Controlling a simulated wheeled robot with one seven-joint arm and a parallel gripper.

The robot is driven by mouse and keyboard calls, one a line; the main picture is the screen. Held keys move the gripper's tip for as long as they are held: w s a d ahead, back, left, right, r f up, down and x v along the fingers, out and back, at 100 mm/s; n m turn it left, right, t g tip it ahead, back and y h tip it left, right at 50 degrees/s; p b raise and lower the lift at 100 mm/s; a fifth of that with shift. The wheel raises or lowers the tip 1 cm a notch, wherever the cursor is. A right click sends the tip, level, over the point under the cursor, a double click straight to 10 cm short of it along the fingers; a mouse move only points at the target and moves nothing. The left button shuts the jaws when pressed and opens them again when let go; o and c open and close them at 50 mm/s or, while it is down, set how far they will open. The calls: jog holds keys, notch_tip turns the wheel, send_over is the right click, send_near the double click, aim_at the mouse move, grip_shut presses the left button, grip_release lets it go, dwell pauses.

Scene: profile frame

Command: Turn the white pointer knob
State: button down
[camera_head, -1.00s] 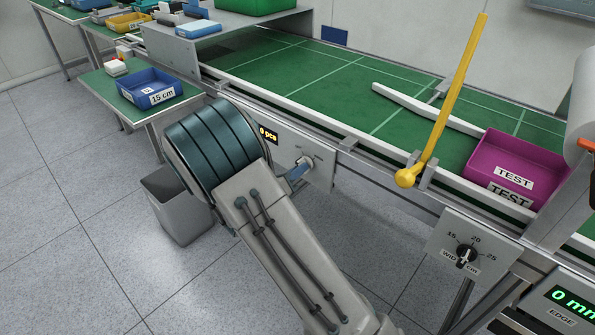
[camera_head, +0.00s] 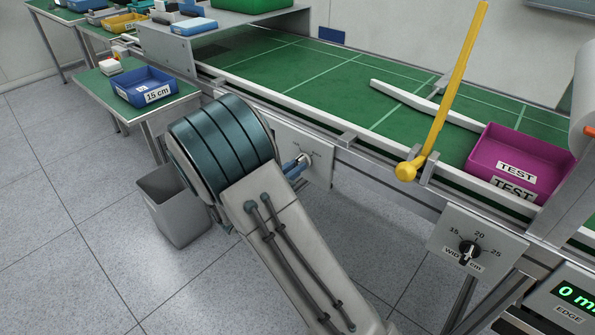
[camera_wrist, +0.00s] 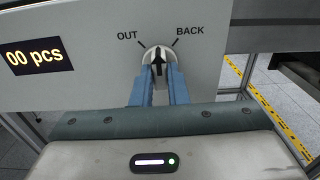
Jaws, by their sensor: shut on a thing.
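The white pointer knob (camera_wrist: 149,53) sits on a pale panel between the printed words OUT and BACK in the wrist view. A dark, narrow part in its middle stands about upright between the two words. My gripper (camera_wrist: 158,74) has its blue fingers on both sides of the knob, shut on it. In the head view the knob (camera_head: 304,158) shows small at the panel, with a blue finger of my gripper (camera_head: 291,169) against it. My arm hides the panel's left part there.
A lit counter (camera_wrist: 34,57) is left of the knob. A second panel with a black width knob (camera_head: 470,252) is at the right. A grey waste bin (camera_head: 178,215) stands on the floor.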

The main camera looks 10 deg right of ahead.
jog(key=shift+a+f+m+b, duration=0.1)
jog(key=shift+a+m+b, duration=0.05)
jog(key=shift+m+b, duration=1.6)
jog(key=shift+a+f+m+b, duration=0.15)
jog(key=shift+m+b, duration=1.15)
jog(key=shift+m, duration=0.85)
jog(key=shift+r, duration=0.15)
jog(key=c, duration=1.4)
grip_release()
jog(key=shift+a, duration=0.2)
jog(key=shift+c, duration=0.2)
jog(key=shift+d, duration=0.25)
jog(key=shift+m, duration=0.3)
jog(key=shift+s+a+r, duration=0.1)
jog(key=shift+a, duration=0.1)
jog(key=p+v, duration=0.2)
jog(key=v, duration=1.1)
jog(key=shift+s, duration=0.2)
